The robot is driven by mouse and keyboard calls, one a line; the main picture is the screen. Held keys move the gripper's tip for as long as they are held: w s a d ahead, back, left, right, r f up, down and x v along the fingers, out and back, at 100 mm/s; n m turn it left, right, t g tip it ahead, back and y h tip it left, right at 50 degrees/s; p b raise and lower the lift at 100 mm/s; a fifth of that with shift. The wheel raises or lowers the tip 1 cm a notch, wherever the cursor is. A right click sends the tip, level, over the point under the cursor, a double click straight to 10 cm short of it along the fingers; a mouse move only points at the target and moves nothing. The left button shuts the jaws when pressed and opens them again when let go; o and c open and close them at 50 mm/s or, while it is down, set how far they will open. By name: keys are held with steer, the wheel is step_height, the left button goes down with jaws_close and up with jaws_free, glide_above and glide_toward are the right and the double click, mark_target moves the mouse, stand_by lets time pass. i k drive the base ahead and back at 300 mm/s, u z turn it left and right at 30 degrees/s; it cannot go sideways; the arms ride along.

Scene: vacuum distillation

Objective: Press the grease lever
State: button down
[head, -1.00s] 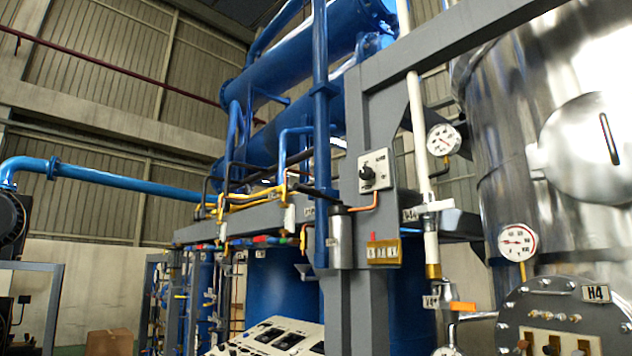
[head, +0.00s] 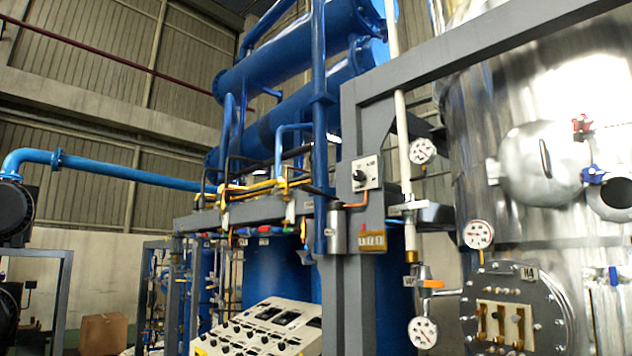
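A grey metal cylinder (head: 337,229), which looks like the grease pump, is fixed to the left side of the grey steel column (head: 352,270). A dark, thin lever (head: 318,192) sticks out from its top toward the left and looks slightly raised. An orange pipe (head: 356,204) runs from near the cylinder's top to the right. The lever's far end is hard to make out against the dark pipework behind it. My gripper is not in view.
A sloped control panel (head: 262,330) with knobs stands below and left of the cylinder. A switch box (head: 366,173) is on the column above right. A large shiny tank (head: 520,190) with gauges and a round hatch (head: 512,315) fills the right side.

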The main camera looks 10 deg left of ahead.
mark_target(302, 187)
steer(key=u, duration=0.2)
steer(key=i, duration=1.1)
steer(key=z, duration=0.05)
